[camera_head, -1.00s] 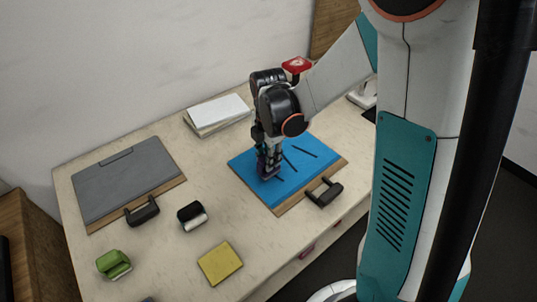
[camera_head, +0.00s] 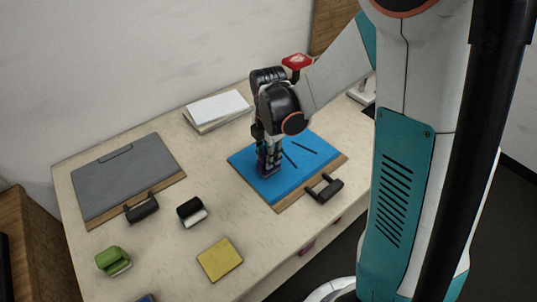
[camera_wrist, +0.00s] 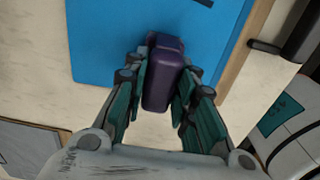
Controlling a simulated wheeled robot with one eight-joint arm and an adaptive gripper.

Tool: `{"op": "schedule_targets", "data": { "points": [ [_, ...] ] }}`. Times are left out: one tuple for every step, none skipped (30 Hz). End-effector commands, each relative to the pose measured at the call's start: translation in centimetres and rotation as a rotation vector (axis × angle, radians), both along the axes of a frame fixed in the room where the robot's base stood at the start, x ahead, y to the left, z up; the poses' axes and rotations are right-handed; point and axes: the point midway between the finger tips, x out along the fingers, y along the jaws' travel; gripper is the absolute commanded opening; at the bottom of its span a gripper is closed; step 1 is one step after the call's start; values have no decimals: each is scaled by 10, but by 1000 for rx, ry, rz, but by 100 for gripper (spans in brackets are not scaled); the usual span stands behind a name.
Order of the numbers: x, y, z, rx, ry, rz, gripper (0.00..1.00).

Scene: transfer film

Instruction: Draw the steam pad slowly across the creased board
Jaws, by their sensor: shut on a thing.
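The creased board is a blue sheet (camera_head: 252,157) on a tan base with a dark handle (camera_head: 325,188) at its front right. Two dark streaks (camera_head: 305,146) show on the blue; it also fills the top of the wrist view (camera_wrist: 105,45). My gripper (camera_head: 268,165) is over the board's left-front part, pointing down. It is shut on a purple block, likely the steam pad (camera_wrist: 163,80), clear between the fingers in the wrist view. In the head view the pad (camera_head: 264,169) is mostly hidden by the fingers and appears at the blue surface; I cannot tell whether it touches.
A grey board with handle (camera_head: 125,175) lies at left. A black-and-white block (camera_head: 191,212), green block (camera_head: 112,260) and yellow pad (camera_head: 220,259) sit in front. White papers (camera_head: 217,110) lie behind. A red-topped object (camera_head: 297,62) stands behind my arm. Bare tabletop separates the boards.

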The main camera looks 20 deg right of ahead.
Motion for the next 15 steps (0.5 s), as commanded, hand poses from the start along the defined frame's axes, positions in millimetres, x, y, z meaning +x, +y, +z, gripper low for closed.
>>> {"op": "schedule_targets", "data": {
  "points": [
    [0,-1,0,0,0,0,0],
    [0,-1,0,0,0,0,0],
    [1,-2,0,0,0,0,0],
    [1,-3,0,0,0,-1,0],
    [1,-4,0,0,0,-1,0],
    [2,-5,0,0,0,0,0],
    [2,-6,0,0,0,0,0],
    [3,-7,0,0,0,0,0],
    [3,-8,0,0,0,-1,0],
    [3,-9,0,0,0,-1,0],
    [4,-10,0,0,0,-1,0],
    [4,-11,0,0,0,-1,0],
    [5,-12,0,0,0,-1,0],
    [5,-14,0,0,0,-1,0],
    [6,-15,0,0,0,-1,0]
  ]
}}
